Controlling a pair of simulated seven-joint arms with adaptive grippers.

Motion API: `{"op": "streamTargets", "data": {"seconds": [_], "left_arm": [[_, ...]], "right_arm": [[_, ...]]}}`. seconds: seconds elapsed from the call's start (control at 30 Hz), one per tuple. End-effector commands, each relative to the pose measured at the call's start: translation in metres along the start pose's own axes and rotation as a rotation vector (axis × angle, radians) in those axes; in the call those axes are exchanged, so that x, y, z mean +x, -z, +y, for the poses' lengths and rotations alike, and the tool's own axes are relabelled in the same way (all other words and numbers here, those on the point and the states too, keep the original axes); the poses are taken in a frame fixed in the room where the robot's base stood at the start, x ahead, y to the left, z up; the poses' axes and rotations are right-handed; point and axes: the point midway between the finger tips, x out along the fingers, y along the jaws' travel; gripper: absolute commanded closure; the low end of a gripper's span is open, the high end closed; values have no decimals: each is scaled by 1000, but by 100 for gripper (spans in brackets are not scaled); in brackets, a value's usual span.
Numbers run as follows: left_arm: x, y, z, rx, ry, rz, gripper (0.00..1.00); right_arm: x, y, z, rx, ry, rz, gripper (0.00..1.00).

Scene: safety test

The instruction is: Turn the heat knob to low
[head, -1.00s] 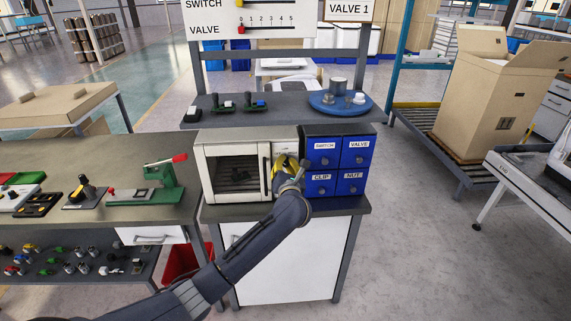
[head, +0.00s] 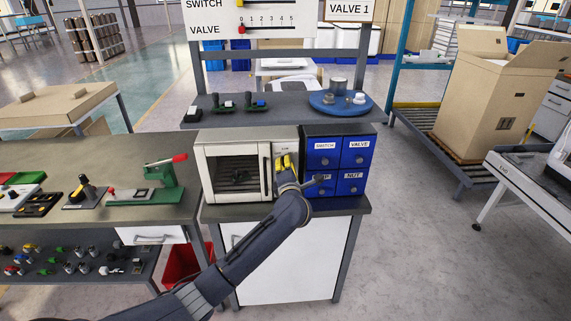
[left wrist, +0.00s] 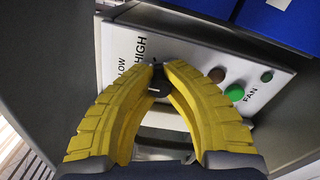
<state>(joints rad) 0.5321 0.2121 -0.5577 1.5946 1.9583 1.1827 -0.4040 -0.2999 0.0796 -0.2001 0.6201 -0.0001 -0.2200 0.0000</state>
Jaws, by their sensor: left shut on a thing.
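The heat knob (left wrist: 157,80) is a small black knob on the light control panel of the white oven (head: 203,165). LOW and HIGH labels sit beside it in the left wrist view. My left gripper (left wrist: 159,68), with yellow ridged fingers, is shut on the knob, one fingertip on each side. The fingertips partly hide the knob, so its exact pointer direction is unclear. In the head view my left gripper (head: 284,161) is at the oven's right-hand panel, and the knob is hidden there. My right gripper is not in view.
A green button (left wrist: 234,92) and a brown button (left wrist: 217,75) lie right of the knob, near the FAN label. Blue labelled drawers (head: 339,145) stand directly right of the oven. A shelf (head: 290,112) with a blue round tray (head: 325,108) is above.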

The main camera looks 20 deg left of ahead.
Motion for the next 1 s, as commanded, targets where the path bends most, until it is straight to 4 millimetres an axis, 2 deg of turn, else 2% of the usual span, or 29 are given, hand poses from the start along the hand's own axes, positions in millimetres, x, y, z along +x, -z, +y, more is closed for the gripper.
{"op": "streamTargets", "data": {"seconds": [0.03,0.3,0.77,0.8,1.0], "left_arm": [[0,-6,4,17,-8,-10,100],[-1,-6,4,80,-8,-11,100],[-1,-7,4,90,-7,-13,100],[-1,-7,4,90,-7,-13,88],[-1,-5,2,90,-5,-9,68]], "right_arm": [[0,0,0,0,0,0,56],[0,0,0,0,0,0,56],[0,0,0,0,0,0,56],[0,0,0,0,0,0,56],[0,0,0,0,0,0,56]]}}
